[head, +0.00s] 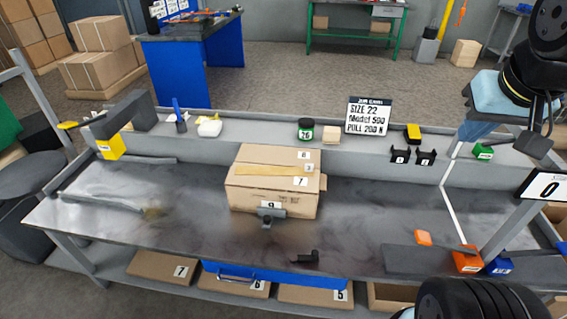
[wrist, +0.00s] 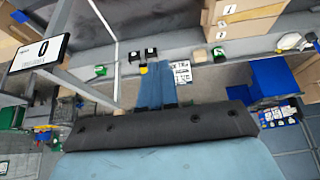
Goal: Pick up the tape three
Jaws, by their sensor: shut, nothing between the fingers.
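The tape three is a flat tan strip (head: 262,170) along the top of a cardboard box (head: 255,195). A small label 3 sits at its right end. My gripper (head: 468,134) is at the upper right of the head view, above the back right of the bench, well apart from the tape. Its blue fingers are together and empty; they also show in the wrist view (wrist: 155,72).
A post with a 0 sign (head: 545,186) rises at the right. Orange and blue blocks (head: 467,261) lie front right. The bench left of the box is mostly clear.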

